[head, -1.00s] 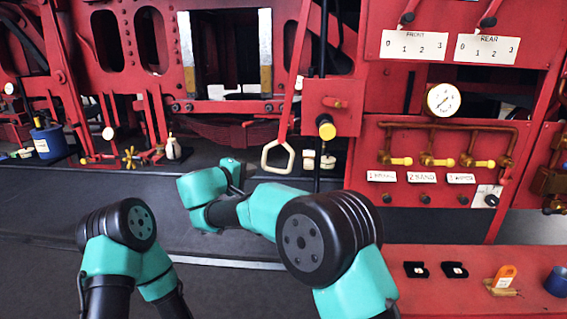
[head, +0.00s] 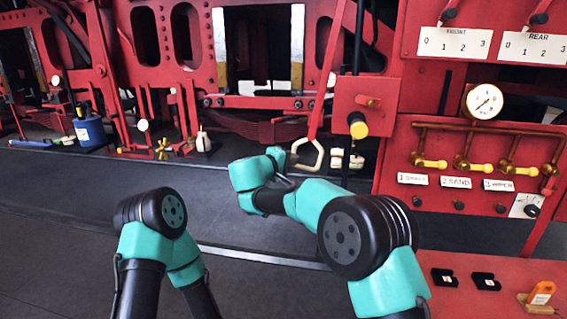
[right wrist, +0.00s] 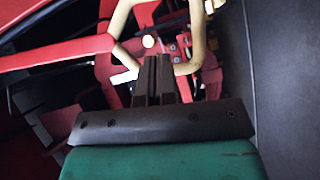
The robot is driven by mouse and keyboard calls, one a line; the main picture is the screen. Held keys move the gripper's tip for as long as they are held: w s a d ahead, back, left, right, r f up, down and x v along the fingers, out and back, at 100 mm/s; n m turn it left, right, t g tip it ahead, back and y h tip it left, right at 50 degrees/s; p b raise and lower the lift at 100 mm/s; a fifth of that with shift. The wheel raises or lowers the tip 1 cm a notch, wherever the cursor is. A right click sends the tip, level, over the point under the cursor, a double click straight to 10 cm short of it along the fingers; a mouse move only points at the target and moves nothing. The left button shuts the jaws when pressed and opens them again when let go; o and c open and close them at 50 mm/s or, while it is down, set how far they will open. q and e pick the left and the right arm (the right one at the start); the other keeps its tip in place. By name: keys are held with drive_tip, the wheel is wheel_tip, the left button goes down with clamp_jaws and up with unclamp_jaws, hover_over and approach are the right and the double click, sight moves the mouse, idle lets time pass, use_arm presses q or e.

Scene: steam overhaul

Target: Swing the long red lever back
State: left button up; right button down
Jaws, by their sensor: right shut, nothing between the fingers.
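The long red lever (head: 325,70) hangs down at the centre of the head view and ends in a cream loop handle (head: 319,157). In the right wrist view the loop (right wrist: 197,40) stands just beyond my fingertips, with the red bar (right wrist: 60,54) running off left. My right gripper (head: 292,158) is just left of the loop in the head view, small and partly hidden by my wrist. In the right wrist view its fingers (right wrist: 152,72) are together and empty. They overlap the loop's lower side; I cannot tell whether they touch it. My left gripper is out of view.
A red box with a yellow knob (head: 358,130) is right of the lever. A gauge (head: 484,101) and brass valves (head: 468,166) are farther right. A blue can (head: 89,130) and a small bottle (head: 203,142) stand left. The dark floor in front is open.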

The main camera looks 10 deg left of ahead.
drive_tip(key=w+d+f, duration=0.1)
drive_tip(key=w+d, duration=0.2)
drive_tip(key=d, duration=0.2)
drive_tip(key=shift+w+d, duration=0.25)
drive_tip(key=shift+d, duration=0.15)
drive_tip(key=shift+d, duration=0.1)
